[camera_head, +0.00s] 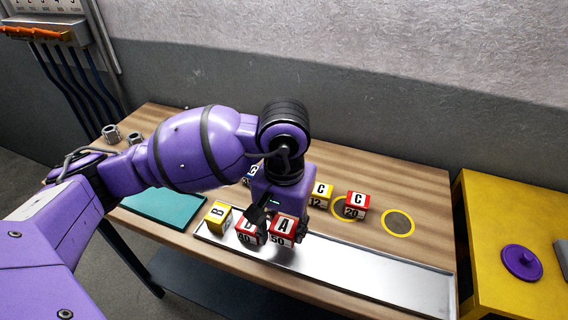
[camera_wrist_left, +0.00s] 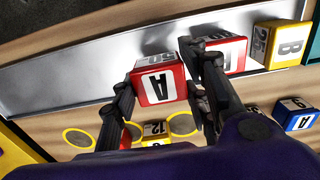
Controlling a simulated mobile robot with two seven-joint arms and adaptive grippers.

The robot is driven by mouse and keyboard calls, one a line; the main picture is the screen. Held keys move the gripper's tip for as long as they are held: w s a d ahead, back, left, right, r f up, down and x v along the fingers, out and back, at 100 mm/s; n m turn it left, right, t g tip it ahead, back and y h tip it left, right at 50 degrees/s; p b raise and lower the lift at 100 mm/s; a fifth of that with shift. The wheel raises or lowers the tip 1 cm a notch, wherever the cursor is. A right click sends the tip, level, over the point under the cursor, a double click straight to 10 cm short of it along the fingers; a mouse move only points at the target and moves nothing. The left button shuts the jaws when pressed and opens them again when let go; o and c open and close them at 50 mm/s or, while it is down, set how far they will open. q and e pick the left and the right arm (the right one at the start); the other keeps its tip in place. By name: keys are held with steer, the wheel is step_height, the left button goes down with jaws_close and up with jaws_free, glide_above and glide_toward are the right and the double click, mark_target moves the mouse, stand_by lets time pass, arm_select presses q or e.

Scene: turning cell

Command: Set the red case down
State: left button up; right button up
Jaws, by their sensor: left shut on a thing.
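A red and white case marked A and 50 (camera_head: 283,231) is between the fingers of my left gripper (camera_head: 279,222). It also shows in the left wrist view (camera_wrist_left: 158,84), gripped from both sides by the fingers (camera_wrist_left: 163,92). It is upright over the metal tray (camera_head: 380,278); I cannot tell whether its underside touches the tray. Another red case marked 40 (camera_head: 246,236) stands in the tray just left of it, partly behind a finger. A yellow case marked B (camera_head: 218,215) stands at the tray's left end. My right gripper is not in view.
Behind the tray stand a yellow case marked C (camera_head: 321,194), a red case marked C (camera_head: 355,206) and a partly hidden blue case (camera_wrist_left: 298,115). An empty yellow ring (camera_head: 398,222) is to their right. The tray's right part is bare.

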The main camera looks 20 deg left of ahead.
mark_target(284, 235)
arm_select(q)
steer(key=shift+f, duration=1.5)
steer(key=shift+f, duration=0.2)
steer(key=o, duration=0.9)
steer(key=shift+o, duration=0.5)
steer(key=shift+r, duration=0.1)
steer(key=shift+r, duration=0.3)
step_height(284, 235, up, 12)
steer(key=shift+f, duration=0.15)
